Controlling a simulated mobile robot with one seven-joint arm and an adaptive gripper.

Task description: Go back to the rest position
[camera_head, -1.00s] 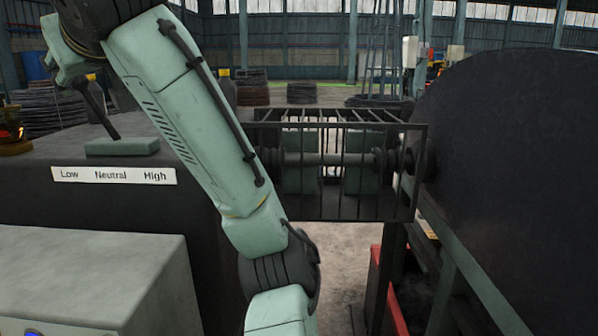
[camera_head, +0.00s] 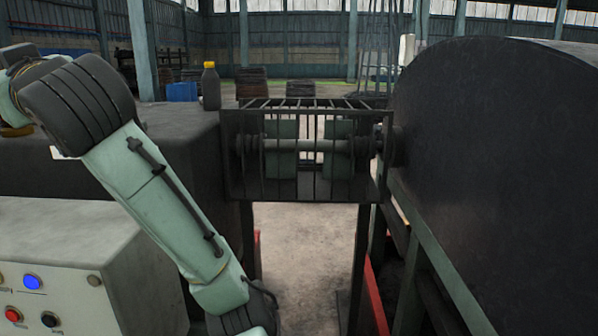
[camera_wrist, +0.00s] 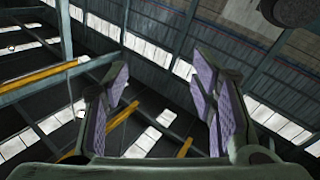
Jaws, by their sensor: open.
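My gripper (camera_wrist: 163,100) shows in the wrist view with its two purple-lined fingers spread apart and nothing between them. In the head view my arm crosses the left side in front of the dark machine housing, and my gripper is out of that picture. The capstan drum (camera_head: 500,170) is a large dark cylinder at the right. A barred cage (camera_head: 305,150) around a shaft stands between the housing and the drum.
A control box (camera_head: 80,235) with blue, red and black buttons is at the lower left. A dark bottle (camera_head: 210,87) stands on the dark housing (camera_head: 190,125). The floor (camera_head: 300,250) between the housing and the drum frame is clear.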

